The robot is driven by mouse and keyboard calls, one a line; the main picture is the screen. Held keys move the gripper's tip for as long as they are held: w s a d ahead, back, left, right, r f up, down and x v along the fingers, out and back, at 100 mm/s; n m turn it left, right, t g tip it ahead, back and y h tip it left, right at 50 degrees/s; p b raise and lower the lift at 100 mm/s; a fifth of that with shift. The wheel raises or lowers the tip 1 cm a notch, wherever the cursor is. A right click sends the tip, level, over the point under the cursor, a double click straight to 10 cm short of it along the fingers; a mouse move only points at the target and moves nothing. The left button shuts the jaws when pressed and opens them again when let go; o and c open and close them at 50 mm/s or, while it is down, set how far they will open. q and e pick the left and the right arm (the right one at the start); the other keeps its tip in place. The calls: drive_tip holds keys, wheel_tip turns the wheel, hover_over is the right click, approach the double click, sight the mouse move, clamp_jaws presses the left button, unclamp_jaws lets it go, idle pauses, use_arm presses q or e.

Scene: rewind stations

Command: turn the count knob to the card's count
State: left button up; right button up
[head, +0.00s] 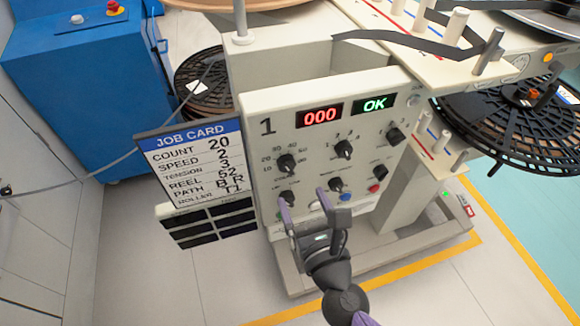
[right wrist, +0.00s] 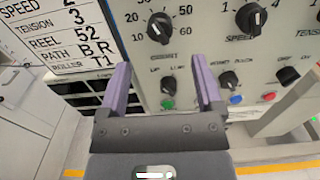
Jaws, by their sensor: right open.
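The job card (head: 190,160) hangs left of the control panel (head: 258,118) and reads COUNT 20. The count knob (head: 286,163) is the black knob at the upper left of the panel, with a scale from 10 to 60 around it. It also shows in the right wrist view (right wrist: 160,28), beyond the fingers; I cannot tell its exact setting. My right gripper (head: 305,203) is open and empty in front of the lower left of the panel, below the count knob and apart from it. My left gripper is out of view.
The speed knob (head: 344,149) and tension knob (head: 395,136) lie to the right. A small lower knob (right wrist: 168,84) shows between my fingers. A blue cabinet (head: 80,90) stands at the left.

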sight(288, 171)
drive_tip(key=x, duration=0.7)
drive_tip(key=shift+w+a, duration=0.1)
drive_tip(key=shift+w, duration=0.15)
clamp_jaws()
drive_tip(key=shift+n, duration=0.3)
drive_tip(key=n, duration=0.4)
drive_tip(key=shift+p, duration=0.4)
drive_tip(key=shift+a+f+n, duration=0.1)
drive_tip(key=shift+n, duration=2)
unclamp_jaws()
